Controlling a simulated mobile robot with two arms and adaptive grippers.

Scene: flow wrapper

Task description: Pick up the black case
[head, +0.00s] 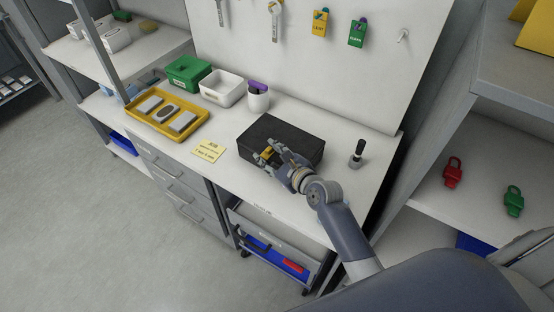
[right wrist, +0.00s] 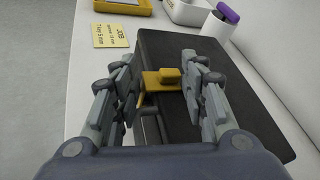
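The black case (head: 290,131) lies flat on the white workbench. In the right wrist view the black case (right wrist: 180,62) fills the middle, and a yellow latch-like part (right wrist: 163,79) shows on its near edge with a dark handle-like piece (right wrist: 150,128) below. My right gripper (head: 268,156) is at the near edge of the case. In the right wrist view its fingers (right wrist: 162,88) stand apart on either side of the yellow part. Whether they touch it is hard to tell. My left gripper is not in view.
A yellow note (head: 209,150) lies left of the case. A yellow tray (head: 197,127), green box (head: 187,68), white bin (head: 219,84) and pen cup (head: 257,101) stand behind left. A black-handled stamp-like object (head: 357,153) stands to the right.

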